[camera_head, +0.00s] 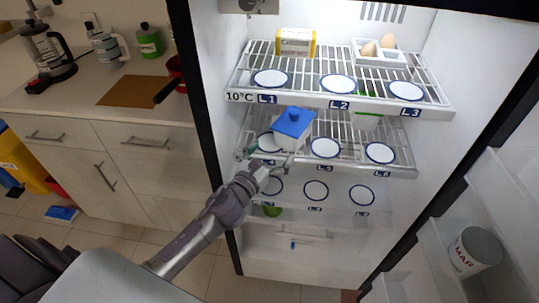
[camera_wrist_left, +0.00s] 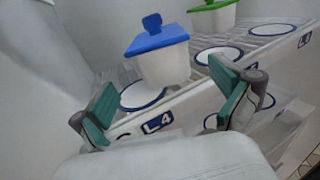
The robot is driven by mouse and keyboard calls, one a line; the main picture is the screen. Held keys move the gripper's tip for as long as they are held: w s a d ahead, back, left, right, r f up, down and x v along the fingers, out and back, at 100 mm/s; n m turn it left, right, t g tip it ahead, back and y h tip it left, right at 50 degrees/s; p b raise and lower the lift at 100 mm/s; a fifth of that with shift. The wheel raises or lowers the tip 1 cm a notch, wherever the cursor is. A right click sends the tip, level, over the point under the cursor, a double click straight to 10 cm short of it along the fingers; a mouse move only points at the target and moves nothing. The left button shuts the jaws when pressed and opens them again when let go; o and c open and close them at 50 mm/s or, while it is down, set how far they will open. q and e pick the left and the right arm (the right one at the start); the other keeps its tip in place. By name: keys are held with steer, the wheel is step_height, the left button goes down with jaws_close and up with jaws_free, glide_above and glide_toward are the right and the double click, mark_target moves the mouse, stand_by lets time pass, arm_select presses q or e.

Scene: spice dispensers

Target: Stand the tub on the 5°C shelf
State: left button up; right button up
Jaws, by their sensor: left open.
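A white tub with a blue lid (camera_head: 293,122) is at the left of the middle fridge shelf, by the disc marked L4. In the left wrist view the blue-lidded tub (camera_wrist_left: 162,62) is upright, at the back edge of that disc (camera_wrist_left: 143,97). My left gripper (camera_head: 271,161) is open and empty in front of it, its fingers (camera_wrist_left: 168,108) apart and not touching the tub. A second white tub with a green lid (camera_head: 367,120) stands further back on the right; it also shows in the left wrist view (camera_wrist_left: 213,17). The top shelf (camera_head: 236,85) reads 10°C; no 5°C label is readable.
On the top shelf are a yellow-and-white box (camera_head: 296,42) and an egg tray (camera_head: 398,57). The lower shelf's discs (camera_head: 316,190) look bare. A jar (camera_head: 474,250) stands in the door at right. A counter (camera_head: 80,97) with a red pan is at left.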

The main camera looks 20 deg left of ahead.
arm_select(q)
steer(key=shift+s+a, duration=0.1)
steer(key=shift+s, duration=0.85)
steer(key=s+a+f+n+g+y, duration=0.1)
steer(key=s+f+n+g, duration=0.35)
steer(key=f, duration=0.75)
steer(key=s+a+f+n+g+y, duration=0.15)
steer(key=s+f+n, duration=0.35)
steer(key=f+n, duration=0.5)
steer(key=s+a+f+n+g, duration=0.1)
steer(key=s+f+n+g, duration=0.3)
steer(key=f, duration=1)
steer(key=s+d+f+n+g, duration=0.1)
steer(key=s+f+n, duration=0.4)
steer(key=s, duration=0.6)
steer(key=s+f+n+g, duration=0.3)
steer(key=s+f+n, duration=0.3)
steer(key=s, duration=0.5)
steer(key=s+d+f+n+g, duration=0.1)
steer(key=s+f+n, duration=0.4)
steer(key=s, duration=0.6)
steer(key=shift+s+d+f+g, duration=0.35)
steer(key=shift+s+f+g, duration=0.1)
steer(key=shift+g, duration=0.45)
steer(key=shift+w+n, duration=0.1)
steer(key=shift+n, duration=0.15)
